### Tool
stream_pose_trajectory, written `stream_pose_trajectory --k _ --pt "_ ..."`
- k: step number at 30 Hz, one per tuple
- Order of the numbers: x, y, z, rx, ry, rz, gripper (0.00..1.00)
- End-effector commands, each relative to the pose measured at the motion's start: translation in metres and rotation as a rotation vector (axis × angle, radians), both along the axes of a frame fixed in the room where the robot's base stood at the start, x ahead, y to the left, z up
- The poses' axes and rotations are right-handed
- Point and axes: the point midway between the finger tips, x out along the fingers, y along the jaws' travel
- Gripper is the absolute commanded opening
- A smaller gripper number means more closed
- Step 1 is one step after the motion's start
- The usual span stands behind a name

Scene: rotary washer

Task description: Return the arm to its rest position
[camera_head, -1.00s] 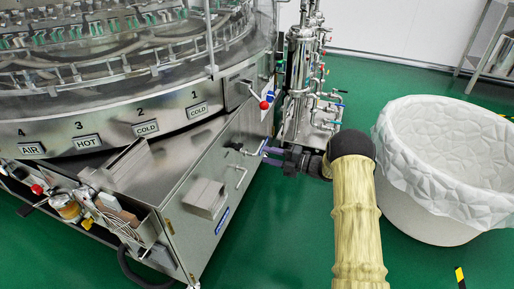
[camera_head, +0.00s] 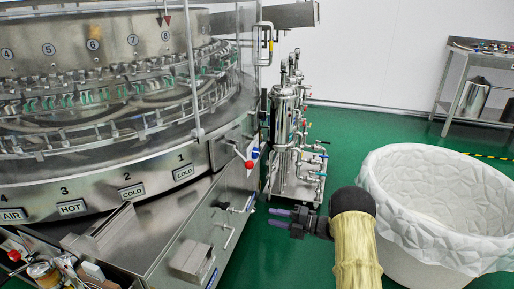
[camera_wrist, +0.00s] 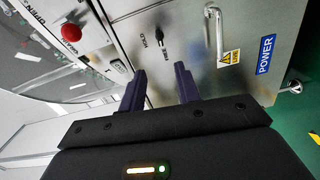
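My arm, in a pale yellow cover, rises from the bottom right of the head view to a black wrist. My gripper (camera_head: 272,216) points left from it, with its purple fingers over the green floor beside the washer in the picture. In the wrist view, the two fingers of my gripper (camera_wrist: 161,72) stand apart with nothing between them. They point toward the washer's steel side panel (camera_wrist: 255,60), and no contact shows.
The rotary washer (camera_head: 110,165) fills the left. A steel pipe unit (camera_head: 287,130) stands behind my gripper. A large white lined bin (camera_head: 385,215) is close on the right of my arm. A steel table (camera_head: 470,50) stands at the far right. Green floor is open between.

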Motion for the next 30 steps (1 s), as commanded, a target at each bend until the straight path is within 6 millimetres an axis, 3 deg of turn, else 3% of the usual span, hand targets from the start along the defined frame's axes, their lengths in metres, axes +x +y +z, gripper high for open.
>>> stream_pose_trajectory --k 5,10,16,20,23,26,30 --pt "0.020 0.000 0.035 -0.028 0.078 -0.144 0.33" --pt "0.040 -0.011 0.083 -0.041 0.258 -0.419 0.33" --pt "0.033 -0.034 0.129 0.007 0.522 -0.754 0.33" --pt "0.007 -0.050 0.152 0.067 0.714 -0.963 0.33" --pt "-0.024 -0.060 0.165 0.125 0.870 -1.117 0.33" --pt "-0.064 -0.067 0.175 0.190 1.033 -1.265 0.33" --pt "-0.132 -0.070 0.184 0.285 1.270 -1.459 0.33"
